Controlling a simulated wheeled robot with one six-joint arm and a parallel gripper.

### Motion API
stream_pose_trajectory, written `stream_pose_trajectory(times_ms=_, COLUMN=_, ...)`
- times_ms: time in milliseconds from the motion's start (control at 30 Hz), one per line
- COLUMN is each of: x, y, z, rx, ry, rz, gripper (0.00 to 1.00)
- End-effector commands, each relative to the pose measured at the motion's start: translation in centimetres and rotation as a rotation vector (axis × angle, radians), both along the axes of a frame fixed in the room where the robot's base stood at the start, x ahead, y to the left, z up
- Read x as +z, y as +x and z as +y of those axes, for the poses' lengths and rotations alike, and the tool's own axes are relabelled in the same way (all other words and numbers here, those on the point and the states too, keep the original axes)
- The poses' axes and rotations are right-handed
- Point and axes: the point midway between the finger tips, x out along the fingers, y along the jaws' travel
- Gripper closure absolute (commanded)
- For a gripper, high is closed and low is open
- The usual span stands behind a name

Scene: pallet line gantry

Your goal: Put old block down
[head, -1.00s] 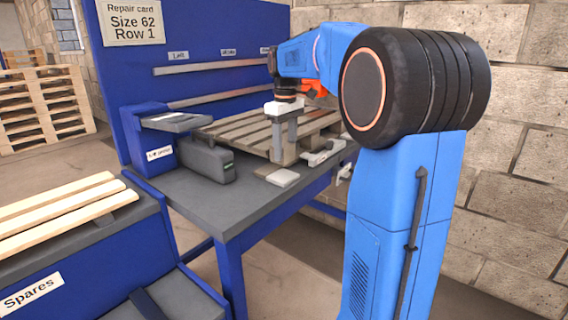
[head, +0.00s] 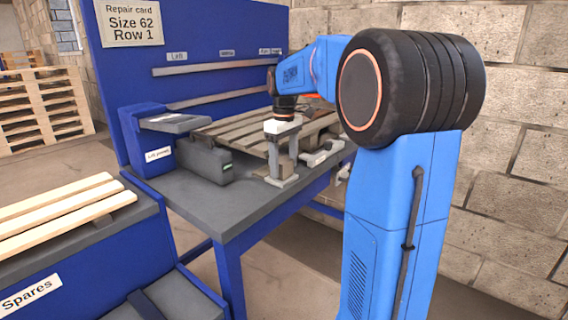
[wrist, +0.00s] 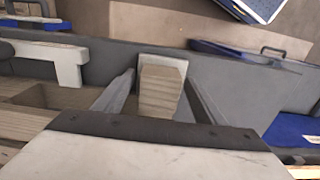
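My gripper (head: 282,168) points down at the front of the bench, just over a small light-grey pad (head: 283,182). The old block (wrist: 162,90) is brownish wood and sits between the two fingers in the wrist view. The pad also shows in the wrist view (wrist: 163,62), directly behind the block's far end. I cannot tell whether the block touches the pad. In the head view the fingers mostly hide the block.
A slatted pallet (head: 235,132) lies on the bench (head: 215,212) behind my gripper, with a grey clamp (head: 322,153) at its right. A dark grey box (head: 205,160) stands close on the left. Wooden boards (head: 60,215) lie on the spares stand. The front left bench top is clear.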

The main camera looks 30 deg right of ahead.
Motion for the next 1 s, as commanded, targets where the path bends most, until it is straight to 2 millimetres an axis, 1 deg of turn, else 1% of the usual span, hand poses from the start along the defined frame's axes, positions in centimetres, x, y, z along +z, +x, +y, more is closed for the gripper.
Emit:
stream_pose_trajectory(times_ms=267, x=0.1, y=0.0, z=0.0, rx=0.0, ry=0.0, rz=0.0, gripper=0.36)
stream_pose_trajectory(times_ms=367, x=0.5, y=0.0, z=0.0, rx=0.0, ry=0.0, rz=-0.002, gripper=0.36)
stream_pose_trajectory(times_ms=433, x=1.3, y=0.1, z=0.0, rx=0.0, ry=-0.001, rz=-0.003, gripper=0.36)
stream_pose_trajectory(times_ms=567, x=3.4, y=0.1, z=0.0, rx=0.0, ry=-0.001, rz=-0.004, gripper=0.36)
stream_pose_trajectory(times_ms=800, x=8.1, y=0.1, z=0.0, rx=0.0, ry=-0.001, rz=-0.003, gripper=0.36)
stream_pose_trajectory(times_ms=1000, x=10.9, y=0.1, z=0.0, rx=0.0, ry=-0.001, rz=-0.001, gripper=0.36)
